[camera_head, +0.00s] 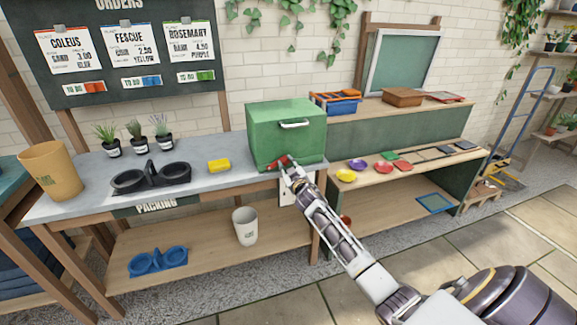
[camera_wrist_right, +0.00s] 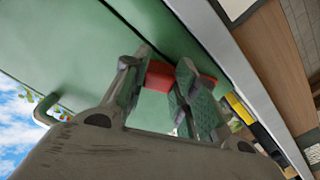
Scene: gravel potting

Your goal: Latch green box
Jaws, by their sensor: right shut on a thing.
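The green box (camera_head: 287,135) stands on the right end of the grey packing bench, with its lid down and a pale handle (camera_head: 295,125) on its front. My right gripper (camera_head: 287,165) is at the lower front of the box. In the right wrist view its two fingers (camera_wrist_right: 160,80) are shut on a small red latch (camera_wrist_right: 166,77) beside a dark seam in the green face. The red latch also shows in the head view (camera_head: 277,162). Whether the latch is fastened I cannot tell. My left gripper is not in view.
A yellow sponge-like block (camera_head: 219,166), a black double-ring tray (camera_head: 151,178) and several small potted plants stand left of the box. A lower shelf with coloured dishes (camera_head: 383,167) is at the right. The bench front between block and tray is clear.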

